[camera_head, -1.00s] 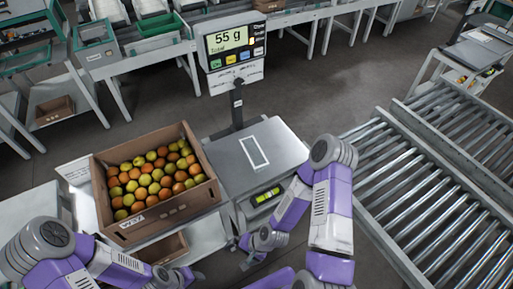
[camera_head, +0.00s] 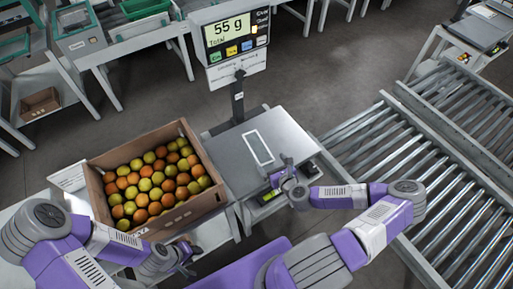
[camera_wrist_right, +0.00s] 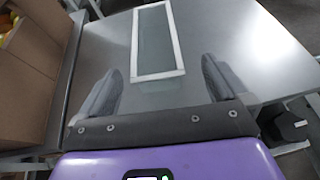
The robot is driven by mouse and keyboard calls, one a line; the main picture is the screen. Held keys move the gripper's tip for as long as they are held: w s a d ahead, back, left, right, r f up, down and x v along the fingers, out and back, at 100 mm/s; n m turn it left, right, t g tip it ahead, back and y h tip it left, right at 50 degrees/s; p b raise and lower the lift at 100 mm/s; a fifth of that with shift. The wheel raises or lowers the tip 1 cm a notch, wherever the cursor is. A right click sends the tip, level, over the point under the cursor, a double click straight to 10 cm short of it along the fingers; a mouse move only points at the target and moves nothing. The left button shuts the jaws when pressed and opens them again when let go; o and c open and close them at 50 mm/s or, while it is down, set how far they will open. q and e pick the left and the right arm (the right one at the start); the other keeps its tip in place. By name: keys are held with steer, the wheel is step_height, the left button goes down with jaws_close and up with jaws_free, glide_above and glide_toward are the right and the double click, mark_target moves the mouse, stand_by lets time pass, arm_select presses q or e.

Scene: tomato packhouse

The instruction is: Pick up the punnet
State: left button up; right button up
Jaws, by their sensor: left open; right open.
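The punnet (camera_head: 258,148) looks like a clear, empty tray with a thin white rim, on the metal plate of the scale (camera_head: 226,158). In the right wrist view the punnet (camera_wrist_right: 157,45) lies ahead, its near end roughly between my fingertips. My right gripper (camera_head: 280,172) is open and empty at the near edge of the scale plate; in the wrist view its two fingers (camera_wrist_right: 158,84) are spread wide. I cannot tell their height above the plate. My left gripper (camera_head: 184,258) is open, low in front of the tomato crate.
A cardboard crate (camera_head: 103,212) of red and yellow-green tomatoes stands left of the scale. The scale's display (camera_head: 228,35) reads 55 g on a post behind the plate. A roller conveyor (camera_head: 440,160) runs along the right. Benches with green crates stand at the back.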

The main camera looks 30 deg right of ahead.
mark_target(263, 160)
steer(key=x, duration=0.2)
steer(key=b+x, duration=0.1)
steer(key=x, duration=0.3)
steer(key=shift+w+a+f, duration=0.15)
steer(key=shift+w+a, duration=0.2)
steer(key=c, duration=0.9)
